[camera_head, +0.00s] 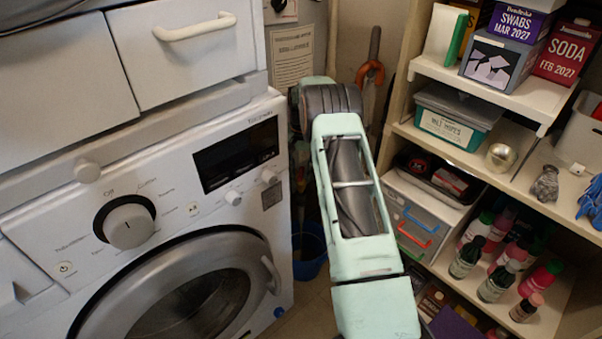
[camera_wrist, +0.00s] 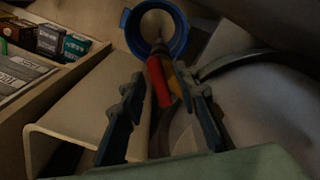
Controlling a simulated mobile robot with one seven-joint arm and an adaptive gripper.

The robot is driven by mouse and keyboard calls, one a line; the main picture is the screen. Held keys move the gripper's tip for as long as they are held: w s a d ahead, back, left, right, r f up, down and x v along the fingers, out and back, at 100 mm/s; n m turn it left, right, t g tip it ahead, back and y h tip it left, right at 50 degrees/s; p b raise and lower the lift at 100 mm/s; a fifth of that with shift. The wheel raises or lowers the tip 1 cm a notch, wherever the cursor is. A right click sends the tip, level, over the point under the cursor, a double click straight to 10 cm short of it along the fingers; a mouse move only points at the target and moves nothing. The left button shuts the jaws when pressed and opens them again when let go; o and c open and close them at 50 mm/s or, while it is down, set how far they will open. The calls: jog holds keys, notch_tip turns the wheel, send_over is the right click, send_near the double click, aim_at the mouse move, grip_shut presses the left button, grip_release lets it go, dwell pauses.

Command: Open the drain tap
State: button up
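In the wrist view, my gripper (camera_wrist: 160,84) is open, its two dark fingers spread apart. A red lever-like handle (camera_wrist: 159,86) with a yellow-orange part (camera_wrist: 178,92) beside it shows between the fingers; it may be the drain tap, but the view is dark. I cannot tell whether either finger touches it. A thin metal tip shows at the handle's far end, before a blue bucket (camera_wrist: 126,22). In the head view, my arm hides the gripper and the tap area.
A white washing machine (camera_head: 60,215) stands left of my arm. The blue bucket (camera_head: 308,258) sits on the floor beside it. Shelves (camera_head: 545,97) with boxes and bottles stand close on the right. A tool with an orange-red handle (camera_head: 371,72) hangs at the back. The floor gap is narrow.

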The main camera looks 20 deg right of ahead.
aim_at(302, 172)
notch_tip(302, 172, up, 12)
dwell(0.4)
jog(key=shift+d+f, duration=0.1)
